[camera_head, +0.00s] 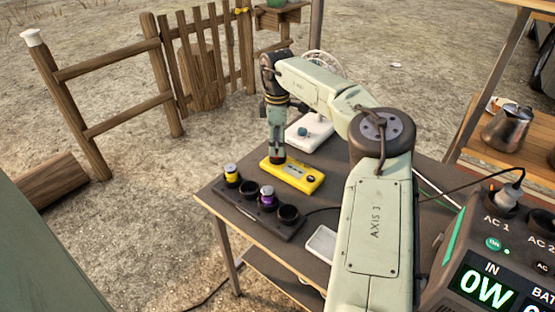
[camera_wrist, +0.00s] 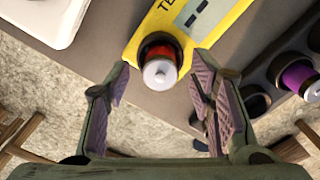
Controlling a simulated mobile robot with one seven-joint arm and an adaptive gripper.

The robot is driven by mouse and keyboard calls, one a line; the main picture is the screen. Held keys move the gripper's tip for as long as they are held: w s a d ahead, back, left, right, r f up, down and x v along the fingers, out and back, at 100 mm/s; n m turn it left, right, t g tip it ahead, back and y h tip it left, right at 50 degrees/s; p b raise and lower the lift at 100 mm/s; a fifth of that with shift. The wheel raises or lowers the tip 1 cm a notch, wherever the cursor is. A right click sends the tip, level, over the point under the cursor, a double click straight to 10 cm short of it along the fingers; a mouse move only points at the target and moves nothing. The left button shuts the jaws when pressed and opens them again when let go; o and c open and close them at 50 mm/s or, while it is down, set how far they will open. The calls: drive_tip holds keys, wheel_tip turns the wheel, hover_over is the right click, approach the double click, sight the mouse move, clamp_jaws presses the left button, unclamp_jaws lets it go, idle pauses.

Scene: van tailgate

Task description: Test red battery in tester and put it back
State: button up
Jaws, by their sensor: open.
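The red battery (camera_wrist: 160,72) stands in the dark socket at the end of the yellow tester (camera_wrist: 215,18), its silver top toward the wrist camera. The tester also shows in the head view (camera_head: 297,178), lying on the table. My gripper (camera_wrist: 160,80) is open, with one finger on each side of the red battery and visible gaps to it. In the head view my gripper (camera_head: 277,148) points down at the tester's left end and largely hides the battery. The dark rack (camera_head: 240,206) in front holds a yellow battery (camera_head: 231,171) and a purple battery (camera_head: 267,193); two of its cups look empty.
A white device with a blue-grey knob (camera_head: 302,131) stands behind the tester. A white tray (camera_head: 321,244) lies near the front of the table. A power station (camera_head: 490,265) is at the lower right. A metal kettle (camera_head: 507,128) sits on a shelf at right.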

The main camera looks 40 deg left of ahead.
wheel_tip(320, 180, up, 11)
drive_tip(key=shift+r, duration=0.15)
drive_tip(key=shift+s, duration=0.1)
idle(0.5)
